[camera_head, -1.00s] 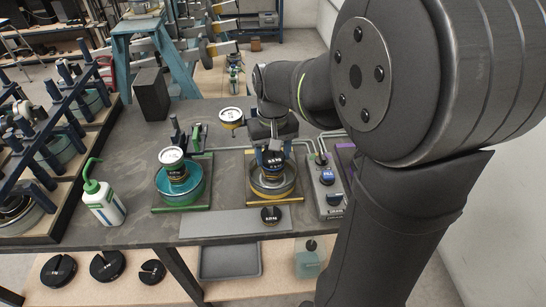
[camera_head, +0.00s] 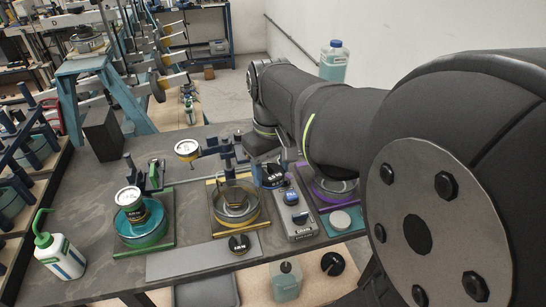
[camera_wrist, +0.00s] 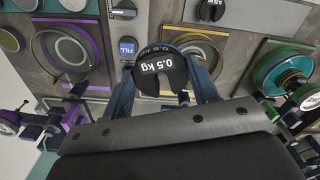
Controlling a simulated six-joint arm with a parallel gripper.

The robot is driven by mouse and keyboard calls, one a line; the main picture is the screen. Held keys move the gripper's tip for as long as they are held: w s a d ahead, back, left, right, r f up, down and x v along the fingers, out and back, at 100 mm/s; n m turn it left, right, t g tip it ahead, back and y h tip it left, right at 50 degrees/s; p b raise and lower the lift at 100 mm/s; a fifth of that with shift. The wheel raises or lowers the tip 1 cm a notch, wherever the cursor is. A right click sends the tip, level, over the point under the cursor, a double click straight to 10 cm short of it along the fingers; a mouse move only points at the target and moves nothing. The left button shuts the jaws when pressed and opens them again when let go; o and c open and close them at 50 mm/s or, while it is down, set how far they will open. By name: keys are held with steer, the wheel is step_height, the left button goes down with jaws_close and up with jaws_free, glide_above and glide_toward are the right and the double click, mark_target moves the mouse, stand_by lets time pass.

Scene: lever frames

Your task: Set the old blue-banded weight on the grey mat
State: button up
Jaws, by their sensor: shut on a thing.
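My gripper (camera_head: 264,168) is shut on a black slotted weight (camera_head: 273,177) with a blue band. In the wrist view the held weight (camera_wrist: 160,76), marked 0.5 kg, lies between the blue fingers (camera_wrist: 166,92). It hangs in the air near the yellow-trimmed pan station and the grey filling unit. The grey mat (camera_head: 185,261) lies along the front edge of the bench, and also shows in the wrist view (camera_wrist: 275,14).
The yellow-trimmed pan (camera_head: 252,214) holds a dark weight (camera_head: 235,192). Left of it stands the green pan (camera_head: 140,236) with a stacked weight. The filling unit (camera_head: 297,222) is right of the yellow station, then a purple station (camera_head: 325,192). A wash bottle (camera_head: 60,257) stands front left. The mat's left part is bare.

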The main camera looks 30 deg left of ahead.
steer(key=s+f+n, duration=0.5)
steer(key=s, duration=0.4)
glide_above(205, 256)
step_height(205, 256, down, 7)
steer(key=shift+r, duration=0.15)
steer(key=shift+f, duration=2)
steer(key=shift+f, duration=0.2)
steer(key=o, duration=1.4)
steer(key=shift+c, duration=0.2)
step_height(205, 256, up, 12)
steer(key=shift+r, duration=0.2)
